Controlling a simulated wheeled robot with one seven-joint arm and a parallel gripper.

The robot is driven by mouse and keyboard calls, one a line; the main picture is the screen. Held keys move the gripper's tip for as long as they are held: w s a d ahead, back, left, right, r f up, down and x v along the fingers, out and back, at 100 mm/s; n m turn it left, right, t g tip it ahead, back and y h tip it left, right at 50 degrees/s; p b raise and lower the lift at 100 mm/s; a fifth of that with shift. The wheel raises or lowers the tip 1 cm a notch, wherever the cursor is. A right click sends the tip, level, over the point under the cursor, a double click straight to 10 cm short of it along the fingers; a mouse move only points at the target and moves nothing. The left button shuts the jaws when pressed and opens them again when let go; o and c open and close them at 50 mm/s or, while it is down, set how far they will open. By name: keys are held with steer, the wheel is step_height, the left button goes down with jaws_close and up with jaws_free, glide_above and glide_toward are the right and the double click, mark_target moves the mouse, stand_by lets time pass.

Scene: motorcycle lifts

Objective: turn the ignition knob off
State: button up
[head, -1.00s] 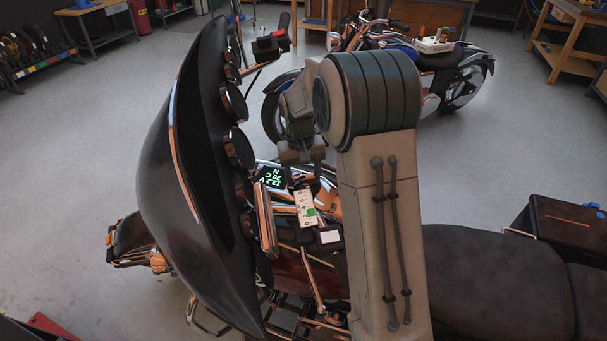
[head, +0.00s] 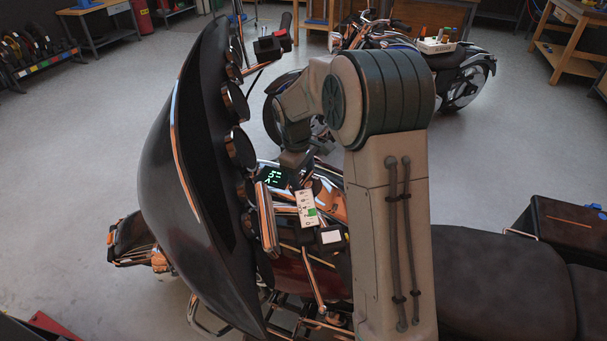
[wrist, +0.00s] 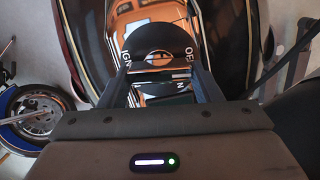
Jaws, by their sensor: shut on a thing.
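The ignition dial (wrist: 160,36) is a black disc in the wrist view, with IGN lettered at its left and OFF at its right. My gripper (wrist: 160,76) is over the near part of the disc, its two fingers shut on the ignition knob (wrist: 159,58) at the dial's middle. The fingers cover part of the knob, and I cannot tell which mark it points to. In the head view my gripper (head: 291,162) reaches down to the motorcycle's console beside a lit green display (head: 273,177). The knob is hidden there.
The dark fairing (head: 185,150) with round gauges stands close to the left of my gripper. A white labelled panel (head: 306,208) is just below it. The black seat (head: 485,280) is at the right. A second motorcycle (head: 465,75) stands behind, with open floor between.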

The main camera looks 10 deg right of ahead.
steer(key=shift+n, duration=0.8)
steer(key=o, duration=1)
step_height(320, 180, up, 14)
steer(key=a, duration=0.2)
steer(key=shift+s+b, duration=0.3)
steer(key=shift+f, duration=0.15)
